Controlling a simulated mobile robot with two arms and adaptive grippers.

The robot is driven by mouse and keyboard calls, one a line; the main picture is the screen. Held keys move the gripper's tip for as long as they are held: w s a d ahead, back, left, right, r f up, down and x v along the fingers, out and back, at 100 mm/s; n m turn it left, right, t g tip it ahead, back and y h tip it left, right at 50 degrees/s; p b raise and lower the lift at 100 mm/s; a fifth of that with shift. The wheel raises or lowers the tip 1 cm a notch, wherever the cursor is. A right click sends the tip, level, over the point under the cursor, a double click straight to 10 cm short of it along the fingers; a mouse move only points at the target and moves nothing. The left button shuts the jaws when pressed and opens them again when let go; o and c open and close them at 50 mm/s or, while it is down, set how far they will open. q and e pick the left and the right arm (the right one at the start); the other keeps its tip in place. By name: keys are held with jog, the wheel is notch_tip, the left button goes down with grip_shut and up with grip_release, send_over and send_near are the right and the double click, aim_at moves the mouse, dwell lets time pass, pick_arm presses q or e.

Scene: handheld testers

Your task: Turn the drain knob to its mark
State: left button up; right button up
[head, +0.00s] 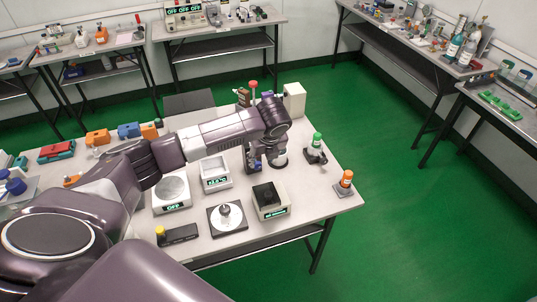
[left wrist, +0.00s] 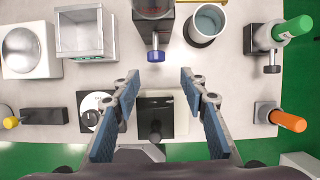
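I see several knobbed devices on the bench and cannot tell from markings which is the drain knob. A dark device with a blue-purple knob (left wrist: 156,56) lies just beyond my left fingertips in the left wrist view. A green-topped device (head: 316,141) stands to the right; it also shows in the left wrist view (left wrist: 290,30). An orange-topped device (head: 345,180) stands at the bench's right corner. A yellow-knobbed black block (head: 178,235) is at the front left. My left gripper (left wrist: 160,84) is open and empty, pointing down over the bench. My right gripper is not in view.
A grey cup (left wrist: 205,24) stands close right of the left gripper. A black-topped white box (head: 270,199), a round dial plate (head: 228,218), a balance (head: 172,193) and an open-topped box (head: 215,172) crowd the bench (head: 316,205). Bare bench lies at the right.

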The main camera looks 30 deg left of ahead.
aim_at(258, 164)
pick_arm(q)
jog(key=a+f, duration=0.2)
jog(key=shift+w+a+f+p, duration=0.15)
jog(key=shift+w+f+p, duration=0.15)
jog(key=shift+f+p, duration=0.1)
jog(key=x, duration=0.2)
jog(key=shift+w+f, duration=0.2)
jog(key=shift+w, duration=0.05)
jog(key=shift+w+a+f, duration=0.1)
jog(key=shift+w+f, duration=0.05)
jog(key=shift+f, duration=0.35)
jog(key=shift+a, duration=0.1)
jog(key=c, duration=0.9)
grip_shut()
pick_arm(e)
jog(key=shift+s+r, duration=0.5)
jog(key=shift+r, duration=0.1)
